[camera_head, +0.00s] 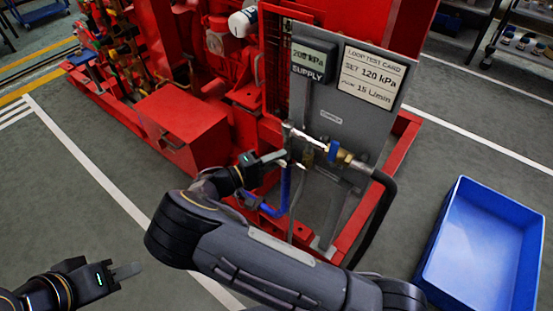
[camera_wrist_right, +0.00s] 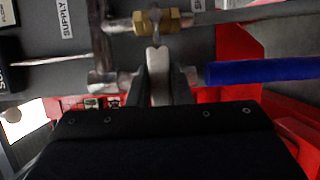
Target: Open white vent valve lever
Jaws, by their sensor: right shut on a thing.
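The white vent valve lever (camera_wrist_right: 158,78) stands upright in the right wrist view, just below a brass fitting (camera_wrist_right: 160,21) on a metal pipe. My right gripper (camera_wrist_right: 160,88) is shut on the lever, with a dark finger on each side of it. In the head view my right gripper (camera_head: 281,157) is at the pipework on the front of the grey panel, and its fingers hide most of the lever. My left gripper (camera_head: 126,270) is at the lower left, over the floor and away from everything.
The grey panel (camera_head: 318,101) carries a test card (camera_head: 372,76) and a supply label. A blue-handled brass valve (camera_head: 340,155) and black hose (camera_head: 378,215) are right of the gripper. A red box (camera_head: 183,127) is at left. An empty blue crate (camera_head: 480,245) stands right.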

